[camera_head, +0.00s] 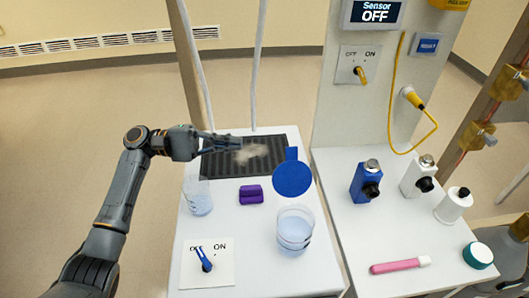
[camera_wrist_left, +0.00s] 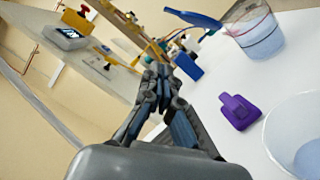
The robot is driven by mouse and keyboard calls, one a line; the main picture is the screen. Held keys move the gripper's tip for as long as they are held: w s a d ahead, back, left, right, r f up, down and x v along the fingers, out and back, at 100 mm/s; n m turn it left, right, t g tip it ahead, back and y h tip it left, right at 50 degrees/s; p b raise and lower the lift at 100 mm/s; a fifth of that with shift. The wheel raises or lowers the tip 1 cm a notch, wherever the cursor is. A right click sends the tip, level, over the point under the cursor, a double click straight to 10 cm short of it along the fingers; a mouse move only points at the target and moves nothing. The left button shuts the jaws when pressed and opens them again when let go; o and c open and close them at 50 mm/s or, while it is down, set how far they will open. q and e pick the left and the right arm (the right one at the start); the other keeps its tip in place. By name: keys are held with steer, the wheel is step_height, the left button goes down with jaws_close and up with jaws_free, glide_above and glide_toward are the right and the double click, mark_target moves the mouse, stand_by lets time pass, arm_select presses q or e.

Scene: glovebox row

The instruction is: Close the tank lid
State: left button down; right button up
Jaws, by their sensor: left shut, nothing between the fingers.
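The tank is probably the clear cup-like vessel with bluish liquid (camera_head: 294,232) on the left white table. A round blue lid (camera_head: 292,179) with a small tab stands raised behind its rim, so the top looks open. In the left wrist view the blue lid (camera_wrist_left: 193,18) sticks out to the left of the clear tank (camera_wrist_left: 256,38). My left gripper (camera_head: 238,143) is shut and empty, above the dark grille, left of and behind the lid and apart from it. Its closed fingers (camera_wrist_left: 160,72) show in the left wrist view. My right gripper is not in view.
A second clear vessel (camera_head: 198,197), a purple block (camera_head: 251,194) and a blue switch (camera_head: 204,260) share the table with the dark grille (camera_head: 215,166). Bottles (camera_head: 366,182) and a pink tube (camera_head: 398,266) stand or lie on the right table. A wooden post (camera_head: 186,65) rises behind my gripper.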

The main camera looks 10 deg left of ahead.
mark_target(292, 172)
arm_select(q)
steer(key=s+d+r+p, duration=0.3)
steer(key=s+d+p, duration=0.1)
steer(key=d, duration=0.6)
steer(key=shift+d+p, duration=0.2)
steer(key=shift+p, duration=0.25)
steer(key=shift+d, duration=0.1)
